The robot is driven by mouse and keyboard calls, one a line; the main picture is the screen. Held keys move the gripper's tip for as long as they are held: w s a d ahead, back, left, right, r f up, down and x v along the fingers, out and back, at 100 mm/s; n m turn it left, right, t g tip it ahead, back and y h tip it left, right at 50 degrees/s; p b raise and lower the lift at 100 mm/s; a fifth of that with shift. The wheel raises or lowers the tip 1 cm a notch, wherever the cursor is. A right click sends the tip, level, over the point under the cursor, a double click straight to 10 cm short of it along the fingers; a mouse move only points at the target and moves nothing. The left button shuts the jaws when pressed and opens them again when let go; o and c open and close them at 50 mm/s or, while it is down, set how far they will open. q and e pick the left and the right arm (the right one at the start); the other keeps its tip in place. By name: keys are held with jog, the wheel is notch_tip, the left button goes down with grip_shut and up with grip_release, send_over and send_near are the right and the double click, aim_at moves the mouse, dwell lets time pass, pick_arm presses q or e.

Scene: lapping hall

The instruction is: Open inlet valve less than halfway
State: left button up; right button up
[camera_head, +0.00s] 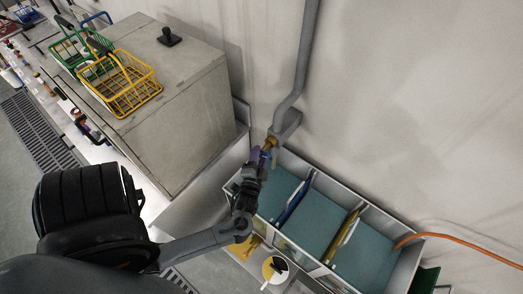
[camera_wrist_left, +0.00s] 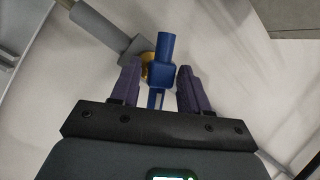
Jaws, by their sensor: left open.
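The inlet valve is a brass fitting (camera_head: 270,143) at the lower end of a grey wall pipe (camera_head: 290,105). In the left wrist view its blue handle (camera_wrist_left: 162,65) stands in front of the brass body (camera_wrist_left: 147,66). My left gripper (camera_wrist_left: 157,88) is open, with a purple finger on each side of the blue handle and gaps visible. In the head view the left gripper (camera_head: 261,160) is at the valve and hides most of it. My right gripper is not in view.
A partitioned trough (camera_head: 366,208) with teal-bottomed compartments lies below the valve. A grey cabinet (camera_head: 185,120) to the left bears yellow (camera_head: 122,85) and green wire baskets. An orange hose (camera_head: 455,242) runs at the right. The wall is close behind the valve.

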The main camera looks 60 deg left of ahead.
pick_arm(q)
jog(key=v, duration=0.7)
jog(key=shift+b, duration=0.4)
jog(key=shift+s+d, duration=0.1)
